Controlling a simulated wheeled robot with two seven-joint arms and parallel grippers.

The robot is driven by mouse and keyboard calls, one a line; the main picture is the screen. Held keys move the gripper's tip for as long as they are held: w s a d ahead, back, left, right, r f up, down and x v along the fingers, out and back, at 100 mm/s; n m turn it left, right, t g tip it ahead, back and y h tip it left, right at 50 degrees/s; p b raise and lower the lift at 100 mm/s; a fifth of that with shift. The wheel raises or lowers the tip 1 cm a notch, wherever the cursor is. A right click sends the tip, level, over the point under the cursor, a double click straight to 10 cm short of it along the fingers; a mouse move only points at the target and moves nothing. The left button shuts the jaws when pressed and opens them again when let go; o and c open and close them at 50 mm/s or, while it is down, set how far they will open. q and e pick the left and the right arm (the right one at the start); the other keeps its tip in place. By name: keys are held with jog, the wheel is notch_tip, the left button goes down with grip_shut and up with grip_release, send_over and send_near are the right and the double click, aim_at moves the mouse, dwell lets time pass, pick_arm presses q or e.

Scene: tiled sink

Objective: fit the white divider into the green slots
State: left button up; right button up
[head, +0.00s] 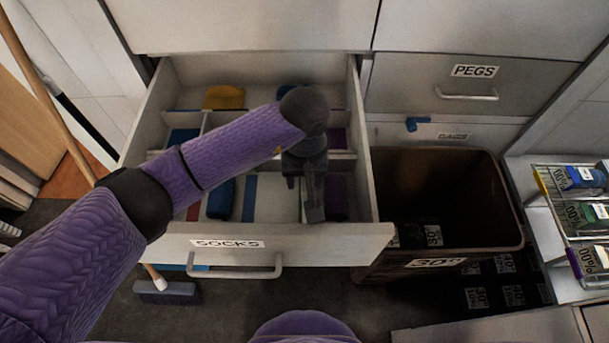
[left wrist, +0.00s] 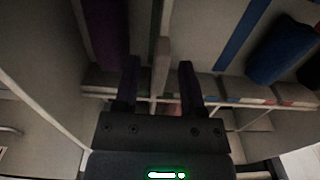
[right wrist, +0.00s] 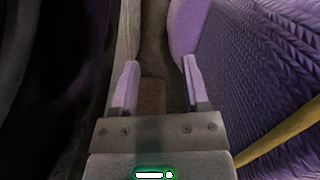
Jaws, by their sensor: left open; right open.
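The open drawer (head: 330,235) labelled SOCKS has pale partitions and coloured slot marks inside. My left gripper (head: 313,203) points down into its front right part. In the left wrist view the left gripper (left wrist: 158,78) is open, and a pale upright strip (left wrist: 161,65), which looks like the white divider, stands between its fingers. I cannot tell whether the fingers touch it. In the head view my gripper mostly hides it.
A blue rolled item (head: 221,199), a purple one (head: 335,197) and a yellow one (head: 223,98) lie in the compartments. A dark open bin (head: 440,190) stands right of the drawer. A wire rack (head: 570,205) is at far right, a brush (head: 165,291) below.

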pick_arm(q)
notch_tip(320, 180, up, 12)
jog(key=p, duration=0.3)
jog(key=shift+p, duration=0.4)
pick_arm(e)
jog(key=shift+t, duration=0.3)
jog(key=r, duration=0.1)
jog(key=w+r, duration=0.1)
jog(key=a+r, duration=0.1)
jog(key=r, duration=0.1)
jog(key=shift+w, duration=0.2)
jog(key=shift+s+d, duration=0.1)
jog(key=shift+d, duration=0.05)
